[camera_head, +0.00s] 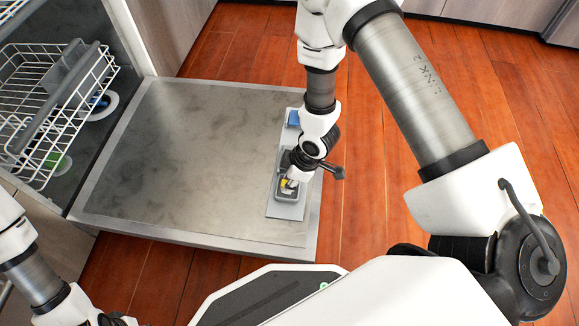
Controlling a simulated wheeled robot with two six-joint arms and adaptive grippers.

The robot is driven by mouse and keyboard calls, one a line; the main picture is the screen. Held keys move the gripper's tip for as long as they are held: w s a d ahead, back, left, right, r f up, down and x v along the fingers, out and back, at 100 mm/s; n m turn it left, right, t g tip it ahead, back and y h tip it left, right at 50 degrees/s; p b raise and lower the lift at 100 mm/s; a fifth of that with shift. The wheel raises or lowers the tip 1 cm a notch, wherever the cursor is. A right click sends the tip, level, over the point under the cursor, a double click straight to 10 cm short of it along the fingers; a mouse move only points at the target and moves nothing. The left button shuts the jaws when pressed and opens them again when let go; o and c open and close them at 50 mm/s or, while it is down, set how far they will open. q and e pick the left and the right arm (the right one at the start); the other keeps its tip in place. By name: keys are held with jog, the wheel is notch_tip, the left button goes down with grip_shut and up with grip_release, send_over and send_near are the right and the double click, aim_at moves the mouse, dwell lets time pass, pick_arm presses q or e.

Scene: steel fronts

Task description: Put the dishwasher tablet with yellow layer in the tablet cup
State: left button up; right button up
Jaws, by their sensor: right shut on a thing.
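The tablet cup (287,197) is a grey recess in the dispenser panel on the open dishwasher door. My right gripper (291,180) points down at this cup, with its fingers at the cup's opening. It is shut on the dishwasher tablet with yellow layer (286,186), of which a small yellow and white part shows. The fingers hide the rest, and I cannot tell whether the tablet touches the cup's floor. My left arm comes in at the lower left; its gripper (112,320) is mostly cut off by the bottom edge.
The grey dispenser panel (287,212) lies along the right side of the open steel door (180,160), with a blue part (293,118) at its far end. The door's middle is bare. A white wire rack (50,95) stands in the dishwasher at the left. Wooden floor (400,225) lies beyond.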

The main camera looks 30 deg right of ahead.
notch_tip(320, 180, down, 2)
jog(key=shift+r, duration=0.2)
grip_shut()
jog(key=shift+f, duration=0.2)
jog(key=o, duration=0.6)
grip_release()
pick_arm(q)
jog(key=shift+f, duration=0.65)
pick_arm(e)
jog(key=shift+r, duration=0.1)
